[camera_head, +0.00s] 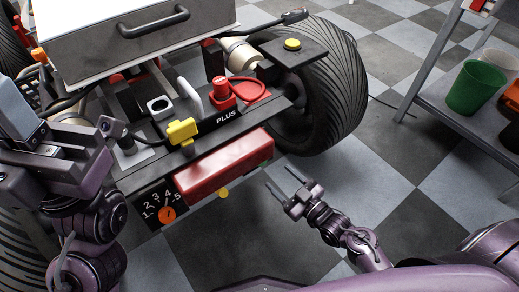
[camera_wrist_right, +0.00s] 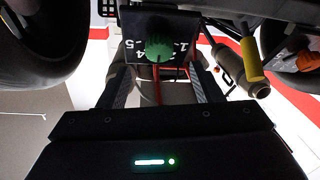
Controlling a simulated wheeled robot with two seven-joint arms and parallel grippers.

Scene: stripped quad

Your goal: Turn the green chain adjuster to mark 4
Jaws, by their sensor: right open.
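The green chain adjuster (camera_wrist_right: 158,48) is a round ribbed knob on a black plate with white mark numbers, seen in the right wrist view. The numbers appear upside down; 5, 4 and 1 show, and I cannot tell which mark the knob points to. My right gripper (camera_head: 287,193) is open and empty, apart from the quad, in front of the red box's right end. In the wrist view its two fingers frame the knob, which lies beyond them. My left gripper (camera_head: 28,125) is at the left edge; its jaws are unclear.
An orange knob (camera_head: 167,214) on a dial numbered 1 to 5 sits below the left end of the red box (camera_head: 222,168). A shelf with a green pot (camera_head: 476,88) stands right. The floor right of my gripper is clear.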

